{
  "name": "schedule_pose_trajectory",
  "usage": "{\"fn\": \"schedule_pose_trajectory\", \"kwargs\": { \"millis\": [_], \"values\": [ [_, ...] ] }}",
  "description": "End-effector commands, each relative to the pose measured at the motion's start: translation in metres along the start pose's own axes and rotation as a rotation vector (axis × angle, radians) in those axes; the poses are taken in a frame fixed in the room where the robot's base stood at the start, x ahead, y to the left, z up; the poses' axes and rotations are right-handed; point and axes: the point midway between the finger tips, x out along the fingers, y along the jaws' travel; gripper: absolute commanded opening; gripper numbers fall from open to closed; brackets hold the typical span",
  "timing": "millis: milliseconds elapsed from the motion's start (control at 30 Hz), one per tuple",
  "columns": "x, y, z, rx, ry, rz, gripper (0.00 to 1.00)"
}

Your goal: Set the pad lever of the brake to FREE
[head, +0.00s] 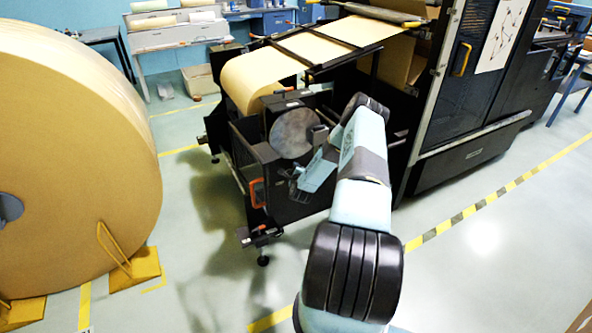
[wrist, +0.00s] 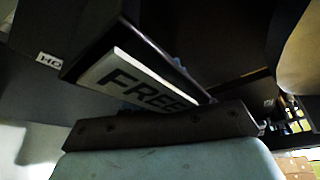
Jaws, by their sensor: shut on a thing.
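The brake's round grey disc (head: 292,133) is on the near side of the dark unwind stand. My gripper (head: 298,186) is low at the stand's side, just below the disc, and is shut on what appears to be the pad lever. The lever itself is hidden or too dark to make out, and its setting cannot be read. In the wrist view, a white FREE label (wrist: 145,85) on a dark plate lies just beyond my gripper (wrist: 160,128). A partly cut-off label reading "HO" (wrist: 49,60) is at the upper left.
A kraft roll (head: 252,85) sits in the stand, its web running up into the machine. A huge roll (head: 75,150) with yellow chocks (head: 135,268) stands at left. An orange handle (head: 257,192) is on the stand's near corner.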

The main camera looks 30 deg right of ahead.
Motion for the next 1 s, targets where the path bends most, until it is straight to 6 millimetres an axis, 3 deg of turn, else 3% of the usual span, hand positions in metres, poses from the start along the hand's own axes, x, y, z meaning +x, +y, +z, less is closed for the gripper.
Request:
{"fn": "schedule_pose_trajectory", "kwargs": {
  "millis": [100,133,333,667,833,1000],
  "values": [
    [0.000,0.000,0.002,0.000,-0.003,0.000,0.00],
    [0.000,0.000,0.002,0.000,-0.003,0.000,0.27],
    [0.000,0.000,0.001,-0.001,-0.001,0.000,0.45],
    [-0.004,0.001,0.000,-0.001,0.000,0.001,0.45],
    [-0.025,0.000,0.000,0.000,0.000,0.002,0.45],
    [-0.059,0.001,-0.001,0.000,0.000,0.002,0.45]
  ]
}}
